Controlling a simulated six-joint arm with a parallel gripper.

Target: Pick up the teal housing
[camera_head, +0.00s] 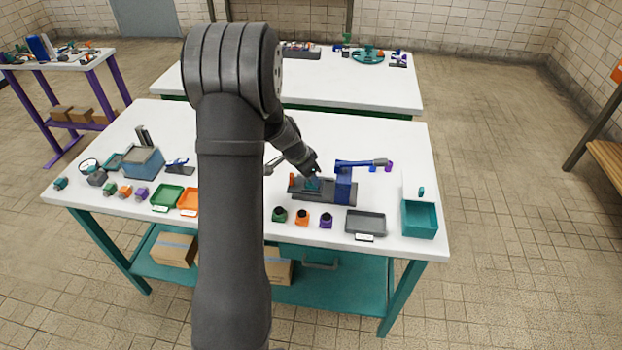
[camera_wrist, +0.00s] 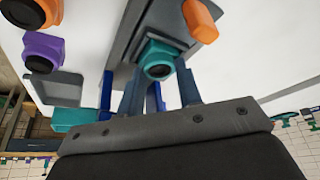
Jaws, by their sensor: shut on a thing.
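The teal housing (camera_wrist: 160,58) is a small block with a dark round opening. It shows between the fingers of my gripper (camera_wrist: 160,88) in the wrist view, and the gripper is shut on it. In the head view my gripper (camera_head: 313,176) points down over the grey base of a fixture (camera_head: 328,196), with the teal housing (camera_head: 312,185) at its tip. I cannot tell whether the housing touches the base or is just clear of it. The fingers and arm hide part of the housing.
A blue post with an arm (camera_head: 344,183) stands close on the right of the gripper. An orange peg (camera_head: 291,179) is on the left. Green, orange and purple housings (camera_head: 302,217) stand in front. A grey tray (camera_head: 365,223) and teal bin (camera_head: 420,219) are at right.

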